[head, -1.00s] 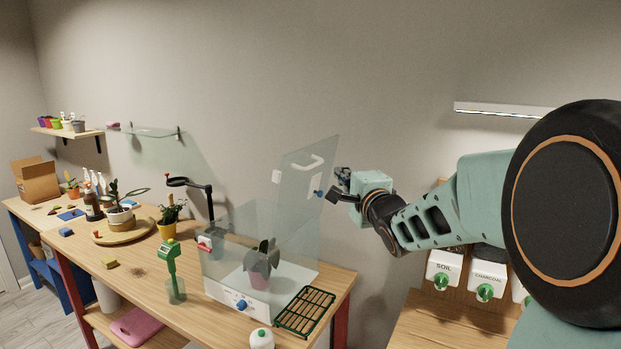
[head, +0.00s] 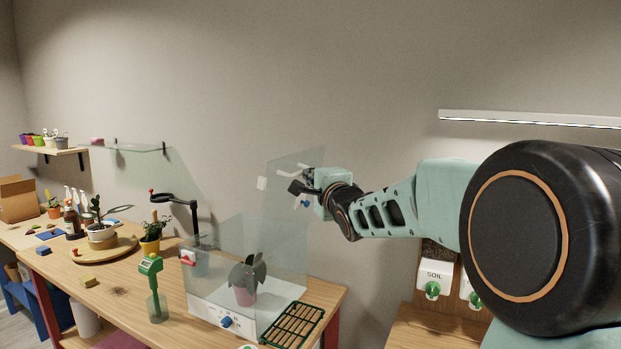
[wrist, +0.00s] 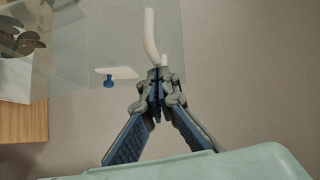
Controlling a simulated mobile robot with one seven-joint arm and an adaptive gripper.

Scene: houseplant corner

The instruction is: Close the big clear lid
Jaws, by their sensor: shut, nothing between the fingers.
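The big clear lid (head: 285,188) stands raised and tilted at the back of the clear box (head: 225,253). It has a white curved handle (head: 291,166) near its upper edge. My gripper (head: 299,183) is at the lid's right side, close to the handle. In the wrist view the clear lid (wrist: 85,35) fills the upper left, and its white handle (wrist: 150,38) is just beyond my fingertips (wrist: 157,75). The fingers are shut and empty. I cannot tell whether they touch the lid.
A potted plant (head: 245,282) stands inside the box, which has a white base with a blue knob (head: 226,322). A green rack (head: 292,324) lies to the right of it. A black ring arm (head: 180,199) rises behind left. A green tool (head: 152,283) stands at the left front.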

